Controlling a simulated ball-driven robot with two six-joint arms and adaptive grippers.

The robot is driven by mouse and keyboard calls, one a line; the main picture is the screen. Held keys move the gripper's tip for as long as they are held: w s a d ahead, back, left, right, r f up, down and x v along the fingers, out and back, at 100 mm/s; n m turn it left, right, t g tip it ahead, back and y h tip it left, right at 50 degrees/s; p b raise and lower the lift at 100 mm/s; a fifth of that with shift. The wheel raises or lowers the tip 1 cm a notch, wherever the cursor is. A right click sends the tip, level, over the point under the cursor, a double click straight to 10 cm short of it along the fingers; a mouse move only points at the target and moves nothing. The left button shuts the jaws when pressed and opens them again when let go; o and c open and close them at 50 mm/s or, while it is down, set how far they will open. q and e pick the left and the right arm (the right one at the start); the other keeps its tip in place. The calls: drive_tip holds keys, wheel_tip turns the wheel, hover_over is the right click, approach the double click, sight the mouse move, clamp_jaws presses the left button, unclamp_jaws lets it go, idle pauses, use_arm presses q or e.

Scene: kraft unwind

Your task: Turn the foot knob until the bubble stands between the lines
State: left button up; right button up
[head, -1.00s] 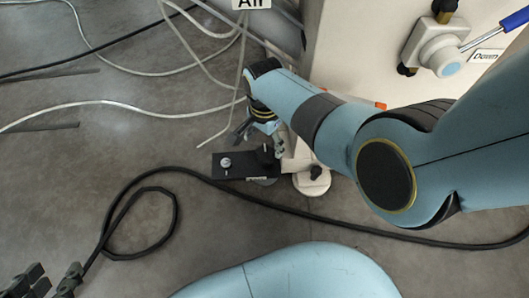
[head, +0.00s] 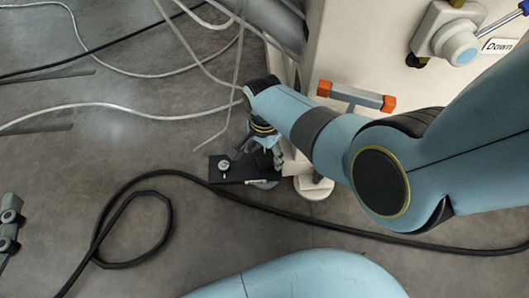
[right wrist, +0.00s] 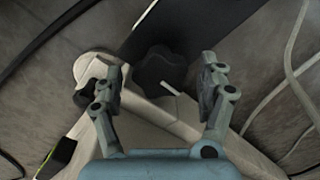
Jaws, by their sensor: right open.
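The black lobed foot knob (right wrist: 160,70) sits above a pale foot bracket (right wrist: 170,112) in the right wrist view, with a small white mark at its edge. My right gripper (right wrist: 162,82) is open, with one finger on each side of the knob and visible gaps. In the head view my right gripper (head: 260,158) is low beside the machine and hides the knob. A grey bar with orange ends (head: 355,97), which looks like a level, lies by the panel; no bubble or lines can be made out. My left gripper (head: 9,228) is cut off at the left edge.
A second dark knob (right wrist: 86,94) is partly behind one finger. A black cable (head: 150,194) loops across the floor, and pale hoses (head: 110,104) lie further left.

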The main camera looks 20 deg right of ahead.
use_arm(q)
drive_tip(key=shift+w+r, duration=0.1)
drive_tip(key=shift+r, duration=0.15)
use_arm(e)
drive_tip(key=c, duration=1.2)
drive_tip(key=n+p, duration=0.2)
drive_tip(key=n, duration=0.2)
drive_tip(key=shift+r, duration=0.1)
drive_tip(key=shift+n, duration=0.5)
use_arm(q)
drive_tip(key=s+a+f+n+g+y, duration=0.1)
drive_tip(key=s+f+g, duration=0.4)
drive_tip(key=s+f, duration=0.3)
drive_tip(key=shift+f+g, duration=0.3)
drive_tip(key=shift+f, duration=0.65)
use_arm(e)
drive_tip(key=o, duration=1.2)
